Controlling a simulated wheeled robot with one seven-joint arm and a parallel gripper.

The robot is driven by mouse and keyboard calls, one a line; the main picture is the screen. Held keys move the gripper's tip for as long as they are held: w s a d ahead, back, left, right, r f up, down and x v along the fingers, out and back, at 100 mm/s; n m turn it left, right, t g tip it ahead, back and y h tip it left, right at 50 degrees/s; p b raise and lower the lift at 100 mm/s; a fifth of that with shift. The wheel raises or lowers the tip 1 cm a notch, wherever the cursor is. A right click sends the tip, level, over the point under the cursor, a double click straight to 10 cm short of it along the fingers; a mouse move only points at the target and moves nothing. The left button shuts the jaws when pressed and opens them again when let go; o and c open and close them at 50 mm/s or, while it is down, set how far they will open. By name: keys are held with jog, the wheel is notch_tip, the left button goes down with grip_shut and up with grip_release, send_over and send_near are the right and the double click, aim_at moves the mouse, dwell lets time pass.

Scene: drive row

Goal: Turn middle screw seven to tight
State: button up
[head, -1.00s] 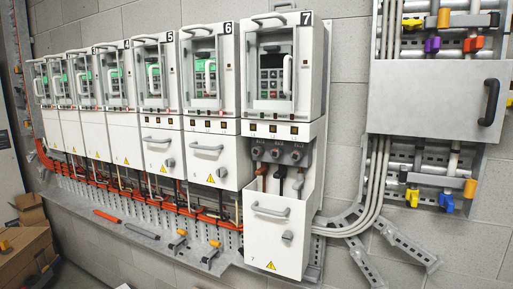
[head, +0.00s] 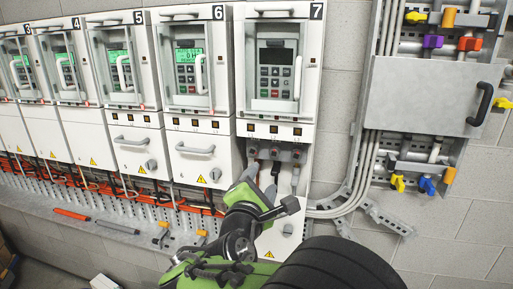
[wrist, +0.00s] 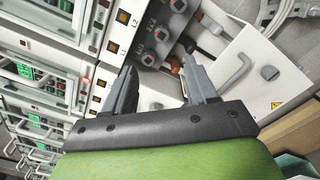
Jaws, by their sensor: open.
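Drive 7 (head: 277,75) is the rightmost cabinet, and its screen is dark. Below it, the lower compartment is open and shows a row of three grey terminals with square reddish screw heads. The middle screw (head: 274,153) sits between two others; it also shows in the wrist view (wrist: 161,33). My gripper (wrist: 160,80) is open and empty, its two grey fingers apart and pointing toward the terminals. In the head view, my gripper (head: 264,177) is in front of the open compartment, below the screws. The screw's tightness cannot be read.
The white lowered cover (wrist: 245,70) with its grey handle hangs below the terminals. Brown, black and grey cables run from the terminals. Drive 6 (head: 193,65) stands close on the left, lit green. A grey panel (head: 420,95) with colored valves is on the right wall.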

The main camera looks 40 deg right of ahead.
aim_at(275, 151)
jog(key=p+x, duration=0.4)
jog(key=x, duration=0.9)
jog(key=shift+d, duration=0.45)
jog(key=shift+w+d, duration=0.35)
jog(key=shift+w, duration=0.1)
jog(key=shift+a+f, duration=0.1)
jog(key=shift+f, duration=0.05)
jog(key=c, duration=0.9)
